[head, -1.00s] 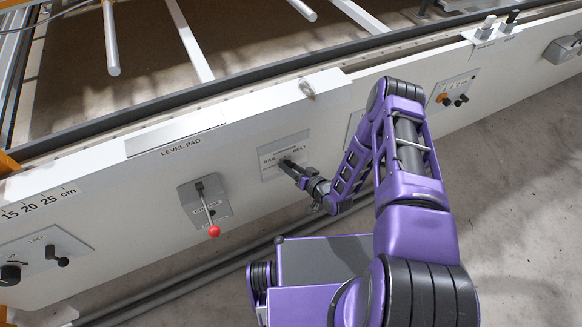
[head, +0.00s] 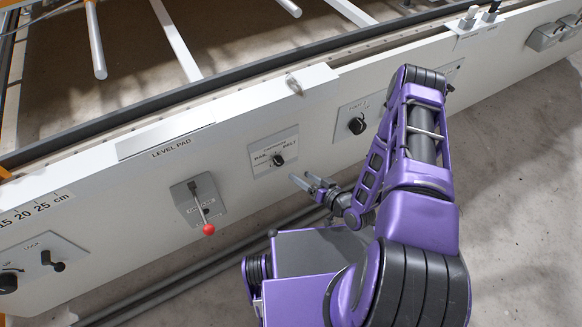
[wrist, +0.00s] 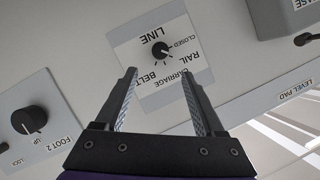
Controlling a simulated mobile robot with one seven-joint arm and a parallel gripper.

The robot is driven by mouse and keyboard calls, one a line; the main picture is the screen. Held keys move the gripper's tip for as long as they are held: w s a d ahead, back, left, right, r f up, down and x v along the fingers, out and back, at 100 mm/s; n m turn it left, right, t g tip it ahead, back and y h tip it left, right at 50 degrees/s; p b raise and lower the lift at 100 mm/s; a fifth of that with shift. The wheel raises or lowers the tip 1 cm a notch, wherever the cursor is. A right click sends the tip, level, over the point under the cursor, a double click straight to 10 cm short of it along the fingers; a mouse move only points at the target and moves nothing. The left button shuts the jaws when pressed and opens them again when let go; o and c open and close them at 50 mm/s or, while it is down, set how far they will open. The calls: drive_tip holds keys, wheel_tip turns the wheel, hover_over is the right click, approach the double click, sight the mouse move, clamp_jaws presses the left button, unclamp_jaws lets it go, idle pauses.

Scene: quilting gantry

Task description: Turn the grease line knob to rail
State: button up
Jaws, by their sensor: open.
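The grease line knob (head: 278,160) is a small black knob on a pale square plate (head: 262,171) on the white panel, with RAIL to its left, BELT to its right and CARRIAGE above. In the wrist view the knob (wrist: 160,49) shows upside down among the labels LINE, CLOSED, RAIL, CARRIAGE and BELT. It has a small white mark, but I cannot tell surely which label it points at. My gripper (head: 308,182) is open and empty, apart from the knob, to its lower right in the head view. In the wrist view the knob lies beyond the fingertips (wrist: 158,72).
A red-tipped lever (head: 206,210) is on the panel left of the knob. The FOOT 2 knob (head: 357,126) is to its right, and a LOCK plate (head: 40,262) is at far left. A metal clip (head: 294,85) sits on the panel's top edge. The space before the knob looks clear.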

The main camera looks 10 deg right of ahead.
drive_tip(key=v, duration=0.6)
drive_tip(key=shift+w, duration=0.1)
idle(0.3)
